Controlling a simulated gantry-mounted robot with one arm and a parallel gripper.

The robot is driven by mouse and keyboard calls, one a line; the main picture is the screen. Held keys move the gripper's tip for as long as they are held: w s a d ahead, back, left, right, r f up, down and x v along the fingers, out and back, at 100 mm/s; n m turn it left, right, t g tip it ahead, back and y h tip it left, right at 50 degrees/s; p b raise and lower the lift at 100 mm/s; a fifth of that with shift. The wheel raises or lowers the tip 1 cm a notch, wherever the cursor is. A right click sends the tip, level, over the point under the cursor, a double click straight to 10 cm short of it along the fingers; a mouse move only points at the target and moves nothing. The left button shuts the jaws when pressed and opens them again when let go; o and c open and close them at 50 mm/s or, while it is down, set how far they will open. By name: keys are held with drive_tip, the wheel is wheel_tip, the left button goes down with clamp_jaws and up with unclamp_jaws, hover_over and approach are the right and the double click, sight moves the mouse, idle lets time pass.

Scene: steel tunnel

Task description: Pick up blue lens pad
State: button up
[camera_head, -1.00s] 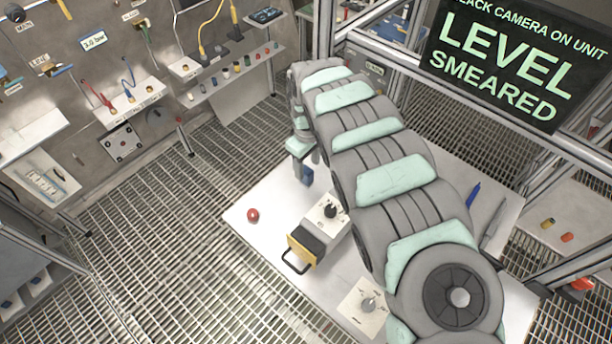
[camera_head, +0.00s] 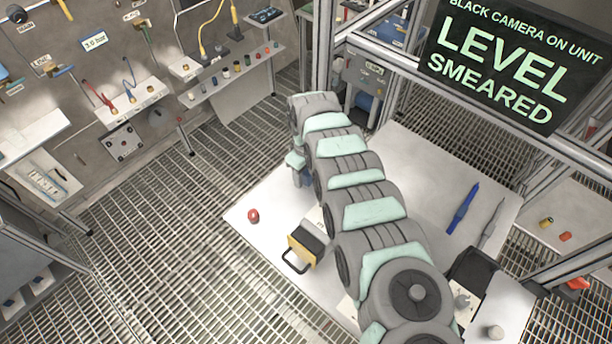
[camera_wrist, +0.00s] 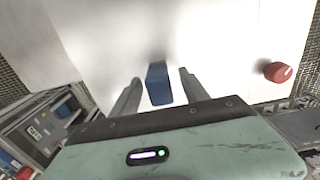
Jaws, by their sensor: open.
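The blue lens pad (camera_wrist: 159,86) appears in the wrist view as a small blue block over the white table top (camera_wrist: 105,40). My gripper (camera_wrist: 160,77) is open, with one grey finger on each side of the pad in this view. I cannot tell whether the fingers reach down around it or touch it. In the head view my gripper (camera_head: 301,178) points down over the far left part of the table, and the pad cannot be made out there behind my arm.
A red round knob (camera_head: 253,216) lies left of my gripper; a yellow-and-black box with a handle (camera_head: 306,243) stands nearer. A blue pen-like tool (camera_head: 462,208) and a grey one (camera_head: 491,222) lie right. A screen (camera_head: 512,62) reads "LEVEL SMEARED".

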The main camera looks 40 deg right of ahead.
drive_tip(key=shift+f, duration=0.5)
clamp_jaws()
idle(0.3)
